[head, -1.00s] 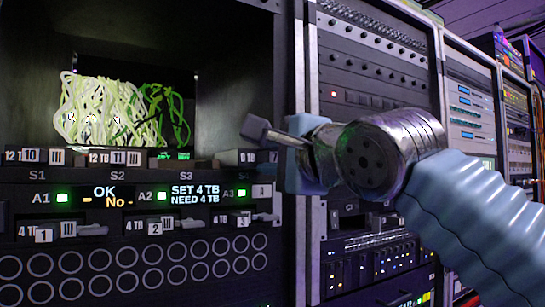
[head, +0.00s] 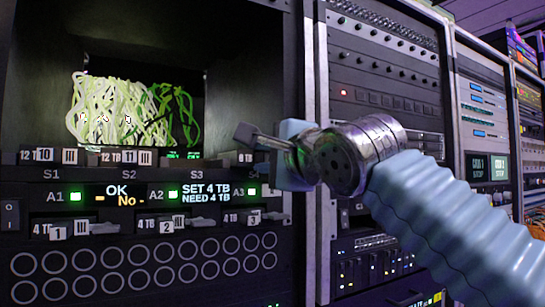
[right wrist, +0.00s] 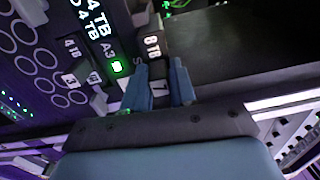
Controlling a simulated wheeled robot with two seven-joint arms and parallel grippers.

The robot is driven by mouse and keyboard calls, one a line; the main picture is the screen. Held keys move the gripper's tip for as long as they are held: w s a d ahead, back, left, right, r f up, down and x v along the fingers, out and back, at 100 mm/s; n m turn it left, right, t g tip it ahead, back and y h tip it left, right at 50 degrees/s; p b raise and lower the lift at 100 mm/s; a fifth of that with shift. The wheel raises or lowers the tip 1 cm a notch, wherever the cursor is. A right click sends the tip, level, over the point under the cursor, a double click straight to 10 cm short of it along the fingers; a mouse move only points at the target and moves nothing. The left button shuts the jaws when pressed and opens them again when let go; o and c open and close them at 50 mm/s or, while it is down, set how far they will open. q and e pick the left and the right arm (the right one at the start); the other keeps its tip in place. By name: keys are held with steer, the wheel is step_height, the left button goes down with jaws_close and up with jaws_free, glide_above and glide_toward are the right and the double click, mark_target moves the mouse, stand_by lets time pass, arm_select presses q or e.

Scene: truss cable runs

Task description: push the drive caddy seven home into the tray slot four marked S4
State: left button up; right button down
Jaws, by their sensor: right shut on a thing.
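The drive caddy seven (right wrist: 161,86) has a pale label with a 7 and an 8 TB mark, both readable in the right wrist view. In the head view its 8 TB front (head: 245,158) sits at the right end of the upper row, above the partly covered S4 mark (head: 256,173). My right gripper (head: 272,157) reaches in from the right and is shut on the caddy's front. In the right wrist view its two blue fingers (right wrist: 160,72) stand on either side of the 7 label. How deep the caddy sits is hard to tell. My left gripper is out of view.
Caddies 10 (head: 45,155) and 11 (head: 128,156) sit left in the row. Lower caddies 1 (head: 60,229), 2 (head: 167,226) and 3 (head: 248,217) are below. A display (head: 205,194) reads SET 4 TB, NEED 4 TB. A cable bundle (head: 120,108) fills the recess above.

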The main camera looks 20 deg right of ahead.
steer(key=shift+w+r, duration=0.1)
steer(key=shift+w, duration=0.45)
steer(key=shift+w, duration=0.8)
steer(key=c, duration=0.8)
jaws_free()
steer(key=shift+c, duration=0.2)
